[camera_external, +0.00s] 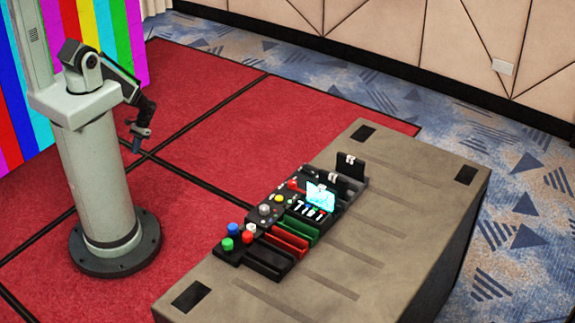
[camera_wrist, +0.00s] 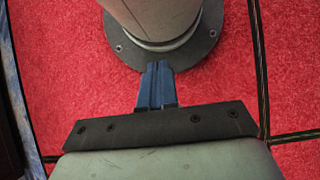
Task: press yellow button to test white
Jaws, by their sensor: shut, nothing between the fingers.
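A small yellow button (camera_external: 278,199) sits on the black control panel (camera_external: 258,216) on the table. A white knob or button (camera_external: 251,228) is at the panel's near left part, among red, green and blue ones. My gripper (camera_external: 136,146) hangs low beside my pedestal, far left of the panel and apart from it. In the wrist view my gripper (camera_wrist: 157,68) shows its blue fingers together, with nothing between them, pointing at my pedestal's base above the red carpet. The panel is not in the wrist view.
The grey-brown table (camera_external: 372,255) carries the panel, which has a small lit screen (camera_external: 320,194) and red and green slots. A striped colour video wall (camera_external: 122,45) stands behind my arm. Open red carpet (camera_external: 215,105) lies between my arm and the table.

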